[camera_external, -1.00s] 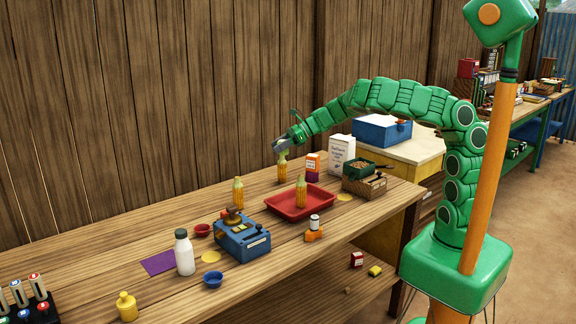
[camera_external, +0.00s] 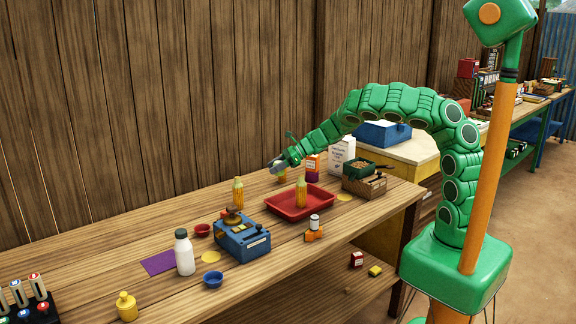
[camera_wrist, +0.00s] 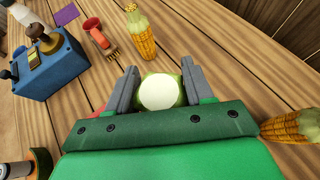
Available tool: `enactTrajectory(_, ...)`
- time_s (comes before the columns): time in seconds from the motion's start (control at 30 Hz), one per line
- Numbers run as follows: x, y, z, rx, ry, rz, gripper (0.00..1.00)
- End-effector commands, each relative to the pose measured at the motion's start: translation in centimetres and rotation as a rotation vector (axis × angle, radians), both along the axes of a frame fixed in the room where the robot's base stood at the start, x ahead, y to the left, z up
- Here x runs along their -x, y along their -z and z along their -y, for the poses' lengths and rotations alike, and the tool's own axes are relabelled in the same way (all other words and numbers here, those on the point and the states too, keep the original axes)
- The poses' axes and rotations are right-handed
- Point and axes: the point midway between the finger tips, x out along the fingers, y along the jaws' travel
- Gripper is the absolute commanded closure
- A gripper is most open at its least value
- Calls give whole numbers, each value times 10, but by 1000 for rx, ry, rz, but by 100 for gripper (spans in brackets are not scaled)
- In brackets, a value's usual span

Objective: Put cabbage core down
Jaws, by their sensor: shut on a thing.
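My gripper (camera_external: 278,164) is low over the back of the wooden table, behind the red tray. In the wrist view my gripper (camera_wrist: 160,88) is shut on the cabbage core (camera_wrist: 160,92), a pale round face with light green sides between the grey jaws. In the external view the core is mostly hidden by my gripper. I cannot tell whether it touches the table.
One corn cob (camera_external: 238,190) stands left of my gripper; another corn cob (camera_external: 301,192) stands in the red tray (camera_external: 272,208). A corn cob (camera_wrist: 290,126) shows close at right in the wrist view.

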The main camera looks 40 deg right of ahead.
Motion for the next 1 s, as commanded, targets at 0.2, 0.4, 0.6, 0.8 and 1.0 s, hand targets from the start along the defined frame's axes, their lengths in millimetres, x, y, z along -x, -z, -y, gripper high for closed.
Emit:
enactTrajectory(0.2, -18, 9, -5, -3, -2, -1, 79)
enactTrajectory(0.4, -34, 15, -10, -5, -2, 0, 79)
enactTrajectory(0.6, -49, 23, -15, -2, -1, -1, 79)
enactTrajectory(0.8, -64, 29, -18, -3, -2, 1, 79)
enactTrajectory(1.0, -75, 42, -22, -1, -2, 0, 79)
